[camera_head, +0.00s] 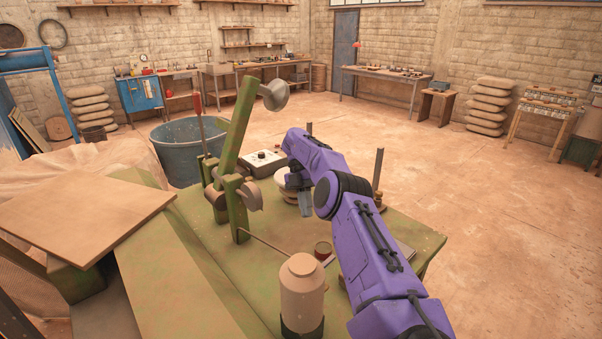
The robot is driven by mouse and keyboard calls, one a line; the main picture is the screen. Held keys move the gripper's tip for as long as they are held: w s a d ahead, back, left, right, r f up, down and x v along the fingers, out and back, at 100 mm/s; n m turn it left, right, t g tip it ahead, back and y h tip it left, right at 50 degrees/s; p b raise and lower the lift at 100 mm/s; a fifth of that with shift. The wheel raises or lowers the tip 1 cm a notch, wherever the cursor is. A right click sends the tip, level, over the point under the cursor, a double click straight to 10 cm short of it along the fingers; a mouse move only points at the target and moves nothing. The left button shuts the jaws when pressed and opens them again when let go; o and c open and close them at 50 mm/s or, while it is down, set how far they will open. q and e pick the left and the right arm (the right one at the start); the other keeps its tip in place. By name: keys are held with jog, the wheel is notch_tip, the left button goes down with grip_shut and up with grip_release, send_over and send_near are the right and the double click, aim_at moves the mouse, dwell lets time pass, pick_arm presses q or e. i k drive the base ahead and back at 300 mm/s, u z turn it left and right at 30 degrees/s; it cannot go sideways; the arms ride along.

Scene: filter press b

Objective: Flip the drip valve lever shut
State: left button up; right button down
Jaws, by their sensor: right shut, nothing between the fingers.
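A green press-like stand (232,190) rises from the green bench. Its long green arm tilts up to the right and ends in a grey round knob (273,95). A thin upright rod with a red handle (197,103) stands just left of that arm. I cannot tell for sure which part is the drip valve lever; it may be hidden behind my purple right arm. My right gripper (305,207) points down over the bench, right of the stand and near a round pale item (285,184). It is shut and empty. My left gripper is not in view.
A control box with a dial (263,162) sits at the bench's far side. A pale jar (302,284) stands at the near edge, with a small cup (323,251) behind it. An upright post (378,170) stands right of my arm. A blue tub (180,150) is behind the bench.

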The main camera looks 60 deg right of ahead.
aim_at(329, 261)
jog(key=k, duration=1.5)
